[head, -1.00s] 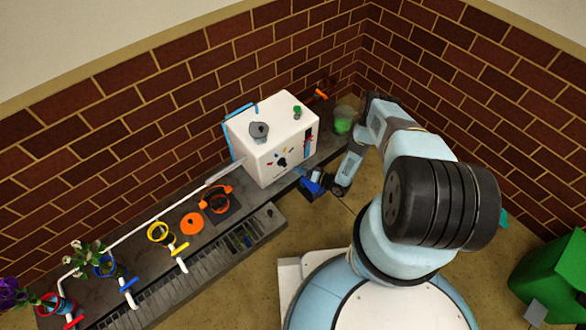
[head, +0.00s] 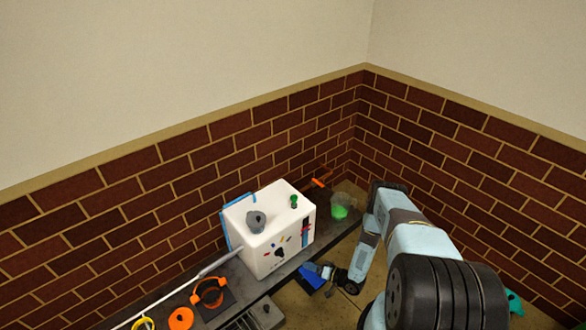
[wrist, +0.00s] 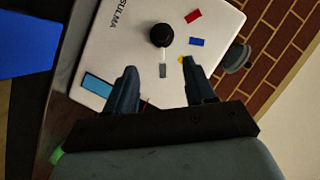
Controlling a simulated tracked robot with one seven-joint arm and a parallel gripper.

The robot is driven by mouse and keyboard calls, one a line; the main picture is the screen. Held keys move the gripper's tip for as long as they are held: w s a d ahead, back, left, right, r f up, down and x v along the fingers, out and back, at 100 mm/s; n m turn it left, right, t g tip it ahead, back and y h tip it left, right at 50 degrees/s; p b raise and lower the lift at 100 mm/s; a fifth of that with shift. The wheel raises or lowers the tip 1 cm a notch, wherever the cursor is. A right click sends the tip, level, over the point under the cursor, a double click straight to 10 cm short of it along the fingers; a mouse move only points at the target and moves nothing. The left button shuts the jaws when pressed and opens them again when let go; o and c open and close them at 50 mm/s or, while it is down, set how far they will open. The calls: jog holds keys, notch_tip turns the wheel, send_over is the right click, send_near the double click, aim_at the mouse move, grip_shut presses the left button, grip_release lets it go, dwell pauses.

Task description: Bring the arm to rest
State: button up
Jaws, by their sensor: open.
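My arm is at the right in the head view, bent down toward the bench. Beyond the fingers the white box's front (wrist: 135,45) shows, with a black knob (wrist: 161,34) and small coloured marks. The gap between the fingertips and the box is hard to judge.
The box stands on a dark bench (head: 338,240) along a brick wall (head: 150,200). A container with green contents (head: 341,208) stands right of the box. Orange items (head: 210,292) sit to its left. A blue sheet-like thing (wrist: 28,42) is at left in the wrist view.

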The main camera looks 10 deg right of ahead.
jog(key=shift+w+r, duration=0.1)
jog(key=w+d+r+n+h, duration=0.1)
jog(key=w+d+r+h, duration=0.25)
jog(key=w+r, duration=0.85)
jog(key=w+d+r+n+h, duration=0.15)
jog(key=w+d+r, duration=0.35)
jog(key=w+r, duration=0.7)
jog(key=w+d+r+h, duration=0.1)
jog(key=d+r+h, duration=0.2)
jog(key=r, duration=1.4)
jog(key=w+d+r+h, duration=0.1)
jog(key=d+r+h, duration=0.15)
jog(key=r, duration=1.35)
jog(key=s+a+r+m+g+h, duration=0.1)
jog(key=s+r+h, duration=0.1)
jog(key=s+r, duration=1)
jog(key=s+r+m+g+h, duration=0.1)
jog(key=s+r+h, duration=0.1)
jog(key=s+r, duration=1)
jog(key=s+a+r, duration=0.1)
jog(key=s+r, duration=0.1)
jog(key=s, duration=0.7)
jog(key=s+a+r+g+y, duration=0.1)
jog(key=s+a+r, duration=0.1)
jog(key=s, duration=0.8)
jog(key=s+a+r+y, duration=0.1)
jog(key=s+r, duration=0.3)
jog(key=s, duration=0.5)
jog(key=shift+s+a+g, duration=0.4)
jog(key=shift+a, duration=0.35)
